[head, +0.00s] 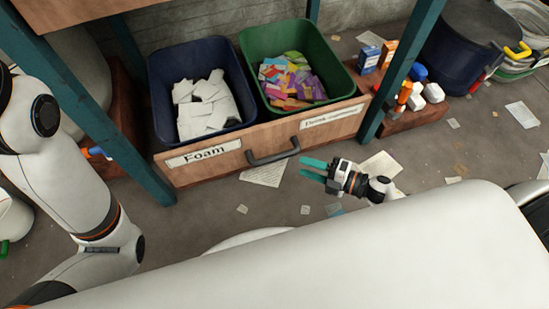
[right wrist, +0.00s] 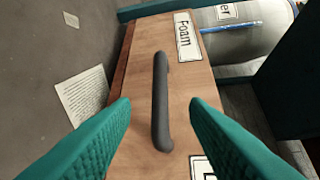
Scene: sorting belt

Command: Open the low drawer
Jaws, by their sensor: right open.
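The low drawer has a wooden front (head: 230,160) with the labels "Foam" and "Drink cartons"; the second label is hard to read. It also shows in the right wrist view (right wrist: 190,100). Its front looks about level with the teal legs. The dark bar handle (head: 273,152) is at the middle of the front. My right gripper (head: 303,167) is open and empty, just in front and right of the handle. In the right wrist view the handle (right wrist: 161,100) appears between the two teal fingers, apart from both. My left arm shows at the left, but its gripper is out of frame.
A blue bin (head: 203,127) with white pieces and a green bin (head: 341,85) with colourful cartons stand behind the drawer front. Teal legs (head: 140,155) flank it. Papers (head: 265,173) litter the floor. A low crate (head: 415,117) with bottles stands at right.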

